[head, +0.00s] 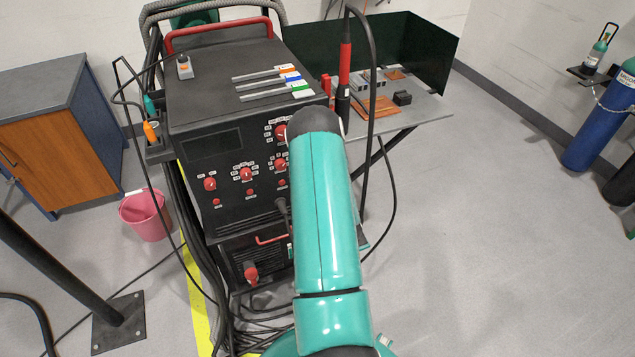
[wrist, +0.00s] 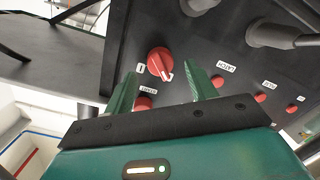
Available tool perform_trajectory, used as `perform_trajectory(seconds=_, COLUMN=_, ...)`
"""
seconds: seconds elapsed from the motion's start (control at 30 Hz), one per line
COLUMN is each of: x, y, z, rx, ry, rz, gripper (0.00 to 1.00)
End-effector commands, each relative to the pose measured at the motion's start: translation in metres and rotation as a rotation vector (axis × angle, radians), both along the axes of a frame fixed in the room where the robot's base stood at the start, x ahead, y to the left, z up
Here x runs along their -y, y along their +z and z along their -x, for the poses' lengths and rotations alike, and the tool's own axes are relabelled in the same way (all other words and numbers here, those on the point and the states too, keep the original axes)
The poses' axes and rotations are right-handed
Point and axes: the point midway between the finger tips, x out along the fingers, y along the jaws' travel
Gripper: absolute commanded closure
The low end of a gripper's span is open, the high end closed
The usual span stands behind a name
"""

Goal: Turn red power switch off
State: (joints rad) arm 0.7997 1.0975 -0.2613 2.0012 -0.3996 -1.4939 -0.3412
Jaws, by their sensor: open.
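In the wrist view a red rotary switch (wrist: 160,62) with a white pointer mark stands on a dark panel, with small white labels beside it. My teal arm hides my gripper there.
Smaller red buttons (wrist: 218,80) and thick grey connectors (wrist: 270,35) are near the switch. Cables hang around the machine. A pink bucket (head: 146,215) and a wooden cabinet (head: 40,150) stand left, a work table (head: 430,108) behind right.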

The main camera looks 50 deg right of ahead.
Motion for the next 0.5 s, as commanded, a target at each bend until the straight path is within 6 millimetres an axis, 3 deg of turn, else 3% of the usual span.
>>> perform_trajectory(seconds=0.3, x=-0.036, y=0.008, z=0.062, rx=-0.003, ry=-0.003, rz=-0.001, gripper=0.44)
perform_trajectory(seconds=0.5, x=-0.05, y=0.011, z=0.086, rx=-0.003, ry=-0.001, rz=0.001, gripper=0.44)
